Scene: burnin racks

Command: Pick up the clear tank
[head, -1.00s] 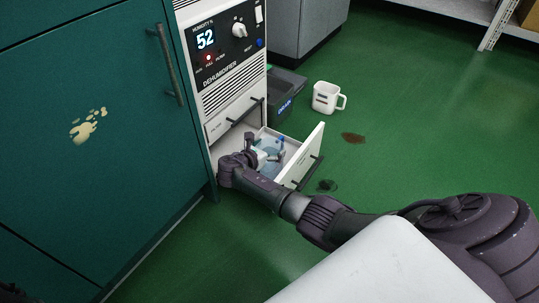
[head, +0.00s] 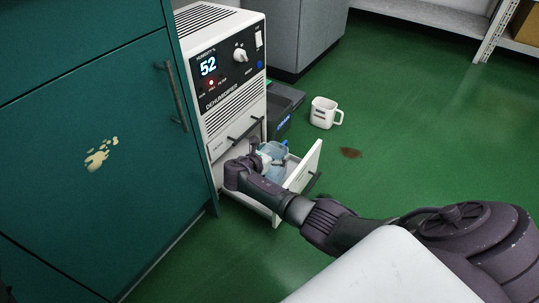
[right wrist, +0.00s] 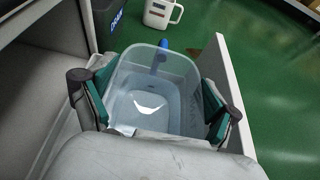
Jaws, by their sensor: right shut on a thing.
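The clear tank (head: 276,150) is a pale blue see-through tub. It is at the open drawer (head: 302,167) of the white dehumidifier (head: 222,75), its upper part level with or above the drawer's rim. My right gripper (head: 255,163) is shut on it. In the right wrist view the tank (right wrist: 155,75) sits between the teal-padded fingers (right wrist: 156,98), one at each side, with a blue part at its far side. Its underside is hidden, so I cannot tell how far it is clear of the drawer floor. My left gripper is not in view.
A teal cabinet (head: 100,140) stands close on the left. A dark bin (head: 284,105) is beside the dehumidifier. A white mug (head: 323,113) and a brown stain (head: 350,153) are on the green floor. The floor to the right is mostly clear.

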